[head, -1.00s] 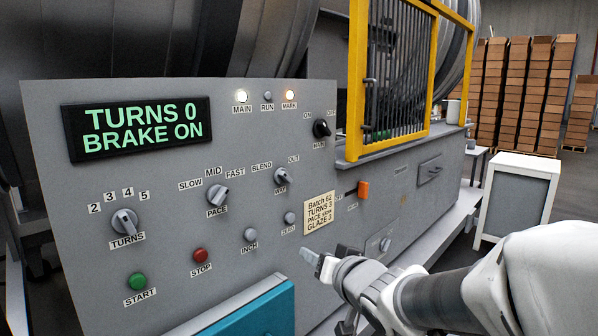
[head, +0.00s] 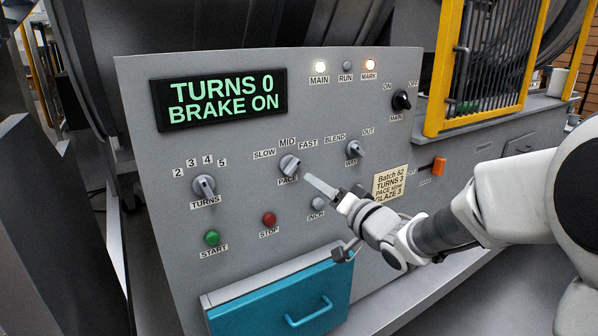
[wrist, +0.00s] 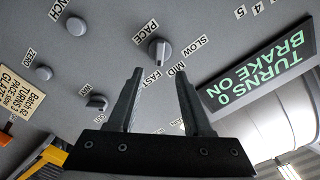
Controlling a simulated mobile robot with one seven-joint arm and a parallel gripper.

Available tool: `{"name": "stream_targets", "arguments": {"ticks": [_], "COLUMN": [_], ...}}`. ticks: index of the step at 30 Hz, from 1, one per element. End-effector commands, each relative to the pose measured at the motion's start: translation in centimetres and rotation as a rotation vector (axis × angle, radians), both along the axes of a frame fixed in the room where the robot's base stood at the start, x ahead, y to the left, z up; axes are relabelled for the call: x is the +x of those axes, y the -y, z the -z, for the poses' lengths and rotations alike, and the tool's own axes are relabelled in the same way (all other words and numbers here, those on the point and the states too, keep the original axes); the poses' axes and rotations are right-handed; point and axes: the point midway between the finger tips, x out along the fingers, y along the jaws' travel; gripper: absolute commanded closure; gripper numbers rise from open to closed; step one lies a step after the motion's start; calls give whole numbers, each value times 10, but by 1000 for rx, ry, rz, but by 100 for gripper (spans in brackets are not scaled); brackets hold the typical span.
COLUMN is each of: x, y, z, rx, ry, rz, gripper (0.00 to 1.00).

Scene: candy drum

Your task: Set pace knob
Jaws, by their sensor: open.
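The grey pace knob (head: 290,165) sits on the sloping grey panel, under the labels SLOW, MID and FAST (head: 308,144). I cannot tell for sure which label its pointer marks. My gripper (head: 318,184) is close to the knob, just to its lower right in the head view. In the wrist view the pace knob (wrist: 160,50) lies just beyond the fingertips, roughly between their lines. My gripper (wrist: 160,80) is open there, with nothing between the fingers. The batch card (head: 390,183) reads TURNS 3; its pace line looks like SLOW.
The turns knob (head: 204,186) is to the left and the way knob (head: 355,148) to the right. Start (head: 212,237), stop (head: 269,218) and inch (head: 318,203) buttons are below. The display (head: 220,98) reads TURNS 0, BRAKE ON. A teal drawer (head: 285,295) juts out underneath.

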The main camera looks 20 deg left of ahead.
Motion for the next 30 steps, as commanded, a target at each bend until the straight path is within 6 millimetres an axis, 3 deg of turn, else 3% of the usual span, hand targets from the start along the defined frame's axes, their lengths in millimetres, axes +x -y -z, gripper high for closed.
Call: {"name": "stream_targets", "arguments": {"ticks": [6,15,29,30], "x": [28,56,64,63], "y": [-35,-67,-74,-74], "z": [1,1,0,0], "rx": [1,-1,-2,-2], "ry": [0,-1,0,0], "rz": [-2,0,1,1], "gripper": [50,50,50,55]}}
